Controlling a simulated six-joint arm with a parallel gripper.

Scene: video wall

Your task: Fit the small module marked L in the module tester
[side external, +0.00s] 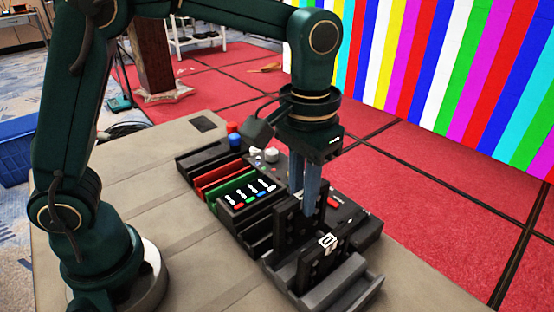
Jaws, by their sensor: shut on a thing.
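My gripper (307,205) points down over the row of black holders, its blue-grey fingers shut on a dark upright module (288,228). The module's lower end is down among the black holders; I cannot tell whether it touches or sits in a slot. No letter on it is readable from here. A second dark module (316,268) with a white label stands upright in the front grey holder (345,290); its label is partly legible. A black unit with a small red display (362,222), perhaps the tester, lies just right of my gripper, partly hidden by it.
Small blue, red and white knobs (234,135) stand behind. The beige table (150,200) is mostly clear at left. A striped video wall (470,70) stands behind.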

